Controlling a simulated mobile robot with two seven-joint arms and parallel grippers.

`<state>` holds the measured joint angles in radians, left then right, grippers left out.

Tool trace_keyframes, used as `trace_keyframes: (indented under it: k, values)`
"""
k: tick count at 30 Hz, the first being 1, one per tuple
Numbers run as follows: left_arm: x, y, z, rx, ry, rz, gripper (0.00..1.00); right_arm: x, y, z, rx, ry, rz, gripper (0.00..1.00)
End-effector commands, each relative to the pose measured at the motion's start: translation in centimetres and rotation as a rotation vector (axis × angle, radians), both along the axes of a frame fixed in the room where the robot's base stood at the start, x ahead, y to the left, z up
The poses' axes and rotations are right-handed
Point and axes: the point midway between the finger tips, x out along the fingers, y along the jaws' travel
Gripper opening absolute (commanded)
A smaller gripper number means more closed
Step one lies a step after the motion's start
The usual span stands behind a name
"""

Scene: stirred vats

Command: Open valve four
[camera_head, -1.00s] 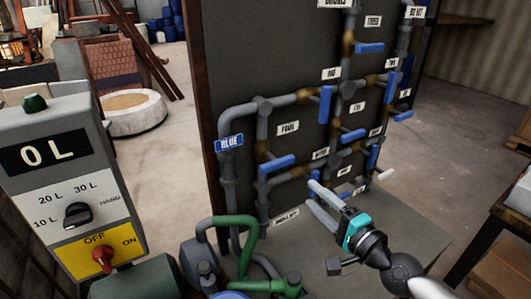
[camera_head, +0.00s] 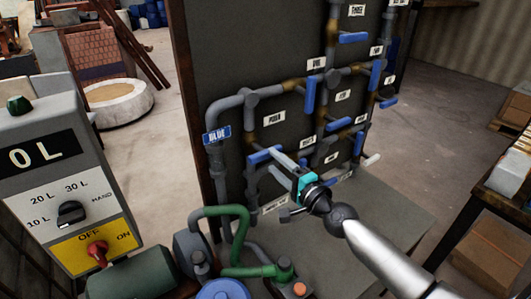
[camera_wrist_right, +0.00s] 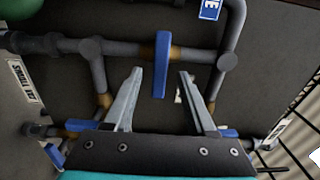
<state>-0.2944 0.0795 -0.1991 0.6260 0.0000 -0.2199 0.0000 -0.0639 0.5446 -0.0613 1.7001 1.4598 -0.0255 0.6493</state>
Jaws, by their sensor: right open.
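The valve beside the small label that seems to read FOUR (camera_head: 273,118) has a blue lever handle (camera_head: 264,155) on a vertical grey pipe with a brass-coloured body. In the right wrist view this handle (camera_wrist_right: 161,65) lies across its pipe, ahead of and between the open fingertips. My right gripper (camera_head: 273,161) is open, with pale fingers and a turquoise body, and reaches toward the handle from the right. The fingers do not look closed on it; contact cannot be told. My left gripper is not in view.
Other blue valve handles (camera_head: 310,96) sit on the pipe board to the right. A blue BLUE sign (camera_head: 216,135) marks the left pipe. A control box (camera_head: 65,190) reading 0 L stands at left. Green pump piping (camera_head: 240,235) is below the board.

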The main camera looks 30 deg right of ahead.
Motion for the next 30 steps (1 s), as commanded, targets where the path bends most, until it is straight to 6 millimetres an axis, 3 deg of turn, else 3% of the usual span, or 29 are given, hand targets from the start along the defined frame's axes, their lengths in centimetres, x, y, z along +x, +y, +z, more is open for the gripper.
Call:
trace_keyframes:
  k: [6,12,25,30]
  values:
    - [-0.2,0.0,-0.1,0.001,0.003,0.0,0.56,2.9,0.4,0.1,0.0,-0.002,0.0,0.56]
    - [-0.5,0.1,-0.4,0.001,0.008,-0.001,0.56,4.4,0.6,0.0,0.0,-0.001,-0.001,0.56]
    - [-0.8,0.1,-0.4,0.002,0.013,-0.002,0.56,5.0,0.7,0.0,0.0,0.0,0.0,0.56]
    - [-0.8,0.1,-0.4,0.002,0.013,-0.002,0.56,5.0,0.7,0.0,0.0,0.0,0.0,0.37]
